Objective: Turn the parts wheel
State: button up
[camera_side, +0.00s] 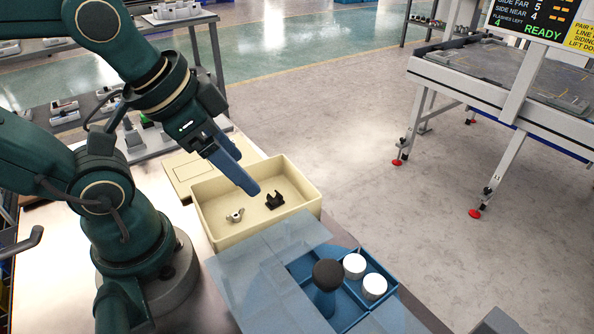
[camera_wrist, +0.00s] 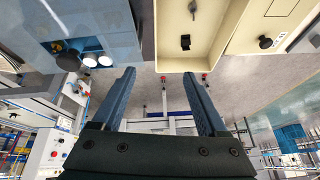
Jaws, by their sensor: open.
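The parts wheel seems to be the blue compartmented unit (camera_side: 298,266) at the front in the side view, partly under pale translucent blue panels. A black-topped knob (camera_side: 328,274) stands up from it on a blue post. Two white round parts (camera_side: 355,265) sit in its open section beside the knob. In the wrist view the knob (camera_wrist: 68,59) and white parts show at upper left. My gripper (camera_side: 251,189) is open and empty above the cream bin, behind and left of the knob in the side view. Its two blue fingers point away in the wrist view (camera_wrist: 160,78).
The cream bin (camera_side: 225,238) holds a small metal part (camera_side: 235,215) and a black clip (camera_side: 275,200). A cream lidded box (camera_side: 190,172) adjoins it. A grey-topped bench (camera_side: 480,75) stands at the right, with open floor between.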

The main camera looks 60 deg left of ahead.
notch_tip(320, 180, up, 3)
jog(key=w+d+m, duration=0.2)
jog(key=m, duration=0.6)
jog(key=m+g, duration=0.5)
jog(key=m, duration=1.2)
send_over(329, 271)
notch_tip(329, 271, down, 4)
jog(key=shift+r, duration=0.25)
jog(key=shift+f, duration=2.5)
grip_shut()
jog(key=shift+r, duration=0.1)
